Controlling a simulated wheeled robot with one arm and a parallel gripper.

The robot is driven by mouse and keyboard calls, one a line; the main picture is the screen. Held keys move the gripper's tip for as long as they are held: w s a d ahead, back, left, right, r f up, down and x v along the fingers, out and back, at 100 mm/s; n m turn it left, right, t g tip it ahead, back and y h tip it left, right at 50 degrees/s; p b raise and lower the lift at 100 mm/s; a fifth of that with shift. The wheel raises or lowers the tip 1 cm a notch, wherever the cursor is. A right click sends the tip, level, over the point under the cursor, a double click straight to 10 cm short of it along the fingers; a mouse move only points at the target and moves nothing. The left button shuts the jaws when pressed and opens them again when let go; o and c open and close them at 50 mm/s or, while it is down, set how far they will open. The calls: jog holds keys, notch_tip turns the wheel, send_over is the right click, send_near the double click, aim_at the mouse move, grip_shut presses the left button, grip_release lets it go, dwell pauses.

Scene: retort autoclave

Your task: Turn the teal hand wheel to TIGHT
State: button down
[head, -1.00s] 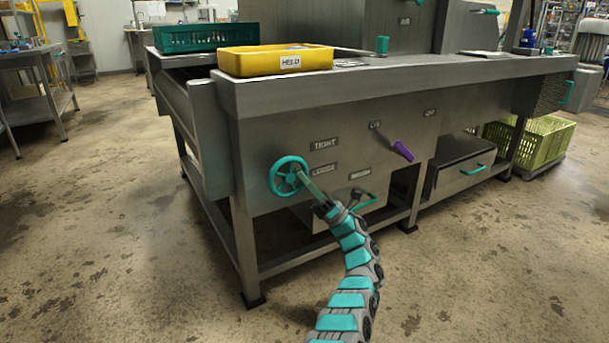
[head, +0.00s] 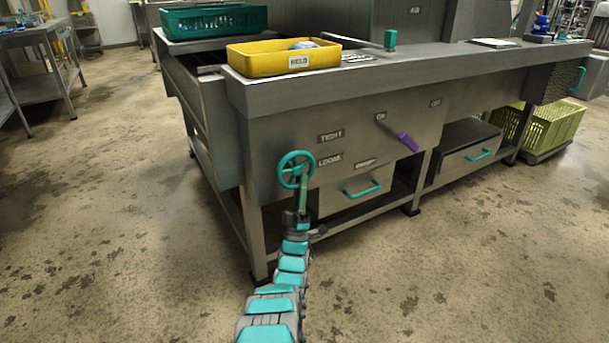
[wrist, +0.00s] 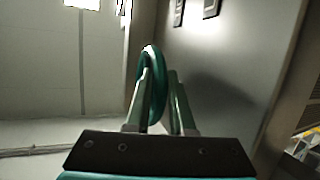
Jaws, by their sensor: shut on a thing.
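The teal hand wheel (head: 296,169) is on the front panel of the steel bench, near its left corner. Labels reading TIGHT (head: 331,136) and LOOSE (head: 330,160) are on the panel to its right, TIGHT above LOOSE. My gripper (head: 302,196) comes up from below and is shut on the wheel at its lower rim. In the wrist view the wheel (wrist: 156,85) stands edge-on between my two fingers (wrist: 160,115). The exact contact on the rim is hard to see.
A purple-handled lever (head: 407,141) sticks out of the panel to the right. Below it is a drawer with a teal handle (head: 362,189). A yellow HELD tray (head: 270,62) and a green crate (head: 212,22) stand on top. The floor in front is clear.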

aim_at(289, 186)
jog(key=m+g+h, duration=0.2)
jog(key=m+h, duration=0.1)
jog(key=a+m+g+h, duration=0.1)
jog(key=m+g+h, duration=0.2)
jog(key=s+m+g+h+p, duration=0.1)
jog(key=m+g+h, duration=0.1)
jog(key=m+h, duration=0.1)
jog(key=shift+a+f+g, duration=0.2)
jog(key=shift+a+g, duration=0.1)
jog(key=shift+a, duration=0.1)
jog(key=shift+s+a+r+m+g+b, duration=0.15)
jog(key=shift+a+m+g+b, duration=0.1)
jog(key=shift+m+g, duration=0.3)
jog(key=shift+s+a+f+m+g+b, duration=0.1)
jog(key=shift+s+m+g+b, duration=0.1)
jog(key=shift+m+g, duration=0.35)
jog(key=shift+s+a+r+m+g+b, duration=0.1)
jog(key=shift+a+m+g+b, duration=0.15)
jog(key=shift+m+g, duration=0.25)
jog(key=shift+g, duration=0.3)
jog(key=c, duration=0.8)
grip_release()
jog(key=shift+r, duration=0.1)
jog(key=p+v, duration=0.1)
jog(key=v, duration=0.6)
jog(key=shift+s+a+f, duration=0.25)
